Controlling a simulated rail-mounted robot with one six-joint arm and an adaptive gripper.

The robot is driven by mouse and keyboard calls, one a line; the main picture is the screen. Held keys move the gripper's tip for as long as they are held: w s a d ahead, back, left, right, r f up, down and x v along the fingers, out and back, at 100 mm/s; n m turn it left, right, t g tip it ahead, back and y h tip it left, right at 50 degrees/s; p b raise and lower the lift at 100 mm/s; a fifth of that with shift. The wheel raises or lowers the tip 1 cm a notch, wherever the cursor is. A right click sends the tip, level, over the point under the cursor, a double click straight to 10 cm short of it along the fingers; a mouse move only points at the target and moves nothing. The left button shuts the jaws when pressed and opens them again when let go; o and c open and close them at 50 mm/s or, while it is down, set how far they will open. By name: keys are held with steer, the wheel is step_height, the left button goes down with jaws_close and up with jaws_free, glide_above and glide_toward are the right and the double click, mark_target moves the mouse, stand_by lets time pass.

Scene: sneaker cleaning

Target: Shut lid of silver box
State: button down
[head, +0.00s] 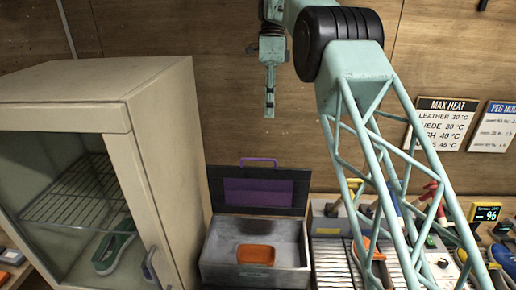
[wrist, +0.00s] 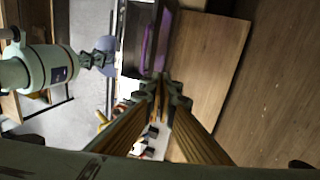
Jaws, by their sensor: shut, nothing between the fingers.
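The silver box (head: 303,277) stands low in the middle of the head view, with an orange item (head: 256,254) inside. Its dark lid (head: 296,196) stands open and upright at the back. The lid has a purple inner panel and a purple handle (head: 258,161) on its top edge. My gripper (head: 269,112) is shut and empty, pointing down above the lid and apart from it. In the wrist view my fingertips (wrist: 160,84) show near the dark lid and its purple parts (wrist: 163,40), which are partly cut off there.
A beige cabinet (head: 160,120) with a glass front and a green shoe inside stands close to the left of the box. A rack (head: 332,262) and bottles stand to the right. A wooden wall (head: 225,45) with signs is behind. The space above the open box is clear.

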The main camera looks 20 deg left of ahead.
steer(key=shift+a+f+m, duration=0.3)
steer(key=shift+a+f, duration=0.45)
steer(key=shift+a, duration=0.3)
steer(key=shift+s+f, duration=0.1)
steer(key=shift+f, duration=0.15)
steer(key=s+d+f, duration=0.1)
steer(key=s+f, duration=0.5)
steer(key=f, duration=0.4)
steer(key=shift+s+d, duration=0.15)
steer(key=shift+d, duration=0.25)
stand_by(0.4)
steer(key=shift+s+d+b, duration=0.1)
steer(key=shift+s+b, duration=0.25)
steer(key=shift+b, duration=0.15)
steer(key=shift+s+r+b, duration=0.1)
steer(key=shift+s+b, duration=0.15)
steer(key=shift+b, duration=0.1)
steer(key=shift+s+d+t+b, duration=0.25)
steer(key=shift+s+t+b, duration=0.15)
steer(key=shift+s+b, duration=0.5)
